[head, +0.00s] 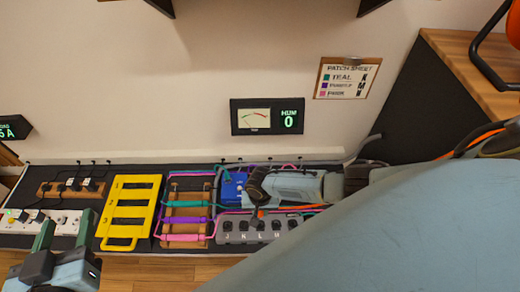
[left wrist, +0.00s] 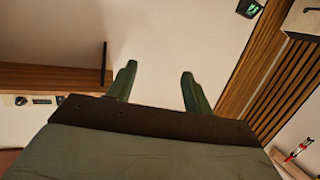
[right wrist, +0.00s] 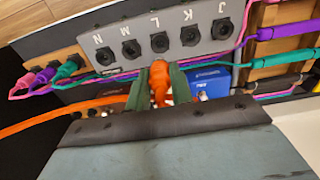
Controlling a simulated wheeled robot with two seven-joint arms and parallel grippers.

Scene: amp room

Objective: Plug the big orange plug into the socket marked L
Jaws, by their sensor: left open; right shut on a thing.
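The big orange plug (right wrist: 160,88) is between the fingers of my right gripper (right wrist: 161,78), which is shut on it. Its front end points toward the grey socket box (right wrist: 175,62). The socket marked L (right wrist: 160,42) is straight ahead of the plug in the right wrist view, and the plug looks to be still outside it. The box also shows in the head view (head: 238,238), with my right gripper (head: 255,192) just behind it. My left gripper (head: 64,236) is open and empty over the left end of the bench.
Sockets J, K, M and N flank L. A blue pedal (right wrist: 210,84) stands beside my right gripper. Teal, purple and pink plugs (right wrist: 45,75) sit in a wooden block. A yellow frame (head: 130,205) and a wooden cable rack (head: 187,205) stand left of the box.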

